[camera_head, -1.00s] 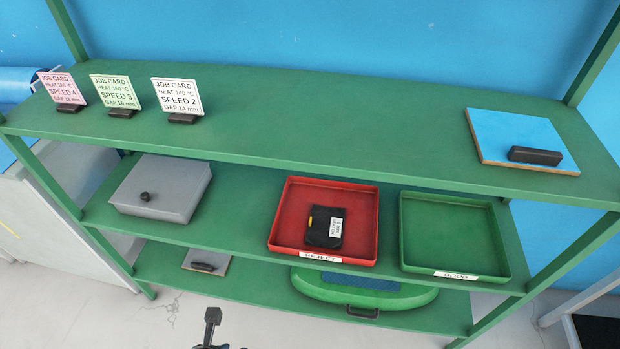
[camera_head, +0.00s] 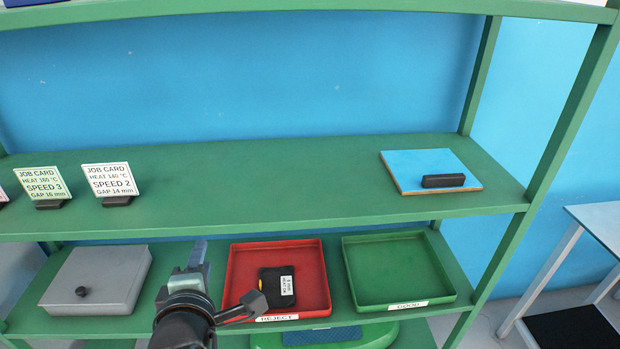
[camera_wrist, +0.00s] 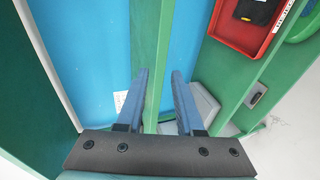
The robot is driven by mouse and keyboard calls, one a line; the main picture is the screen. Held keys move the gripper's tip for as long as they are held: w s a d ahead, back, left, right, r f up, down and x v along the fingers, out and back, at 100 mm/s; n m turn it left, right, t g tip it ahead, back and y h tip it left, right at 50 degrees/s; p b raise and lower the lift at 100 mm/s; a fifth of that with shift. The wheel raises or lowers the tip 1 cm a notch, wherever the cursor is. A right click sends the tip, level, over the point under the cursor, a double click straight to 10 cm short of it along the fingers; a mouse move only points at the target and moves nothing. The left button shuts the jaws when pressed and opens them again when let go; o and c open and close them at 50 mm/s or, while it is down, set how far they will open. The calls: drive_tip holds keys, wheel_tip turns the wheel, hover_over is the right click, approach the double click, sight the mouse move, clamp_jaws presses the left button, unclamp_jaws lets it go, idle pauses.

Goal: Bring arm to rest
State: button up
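My gripper (camera_wrist: 153,98) shows in the wrist view with its two blue-grey fingers apart and nothing between them. A green shelf edge passes behind the fingers. In the head view, my arm's end (camera_head: 192,275) stands in front of the middle shelf, between the grey box (camera_head: 98,280) and the red REJECT tray (camera_head: 311,262); whether the fingers are apart cannot be told there. The red tray holds a black labelled pouch (camera_head: 282,285), which also shows in the wrist view (camera_wrist: 256,10).
The green GOOD tray (camera_head: 400,265) is empty. A white table (camera_head: 600,222) is at the right. Shelf posts (camera_head: 560,130) border the space.

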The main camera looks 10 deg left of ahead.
drive_tip(key=w+d+r+m+t, duration=0.1)
drive_tip(key=d+r+m+t, duration=0.4)
drive_tip(key=r, duration=0.7)
drive_tip(key=d+r+m+t, duration=0.2)
drive_tip(key=d+r+m, duration=0.45)
drive_tip(key=r, duration=0.65)
drive_tip(key=s+d+r+m+t+h, duration=0.2)
drive_tip(key=s+d+r+m, duration=0.3)
drive_tip(key=r, duration=0.4)
drive_tip(key=s+d+r+m+t+h, duration=0.2)
drive_tip(key=s+d+r+m+t, duration=0.3)
drive_tip(key=r, duration=0.3)
drive_tip(key=shift+s+d+r+h, duration=0.35)
drive_tip(key=shift+s+d+h, duration=0.05)
drive_tip(key=shift+s+d, duration=0.15)
drive_tip(key=shift+a, duration=0.15)
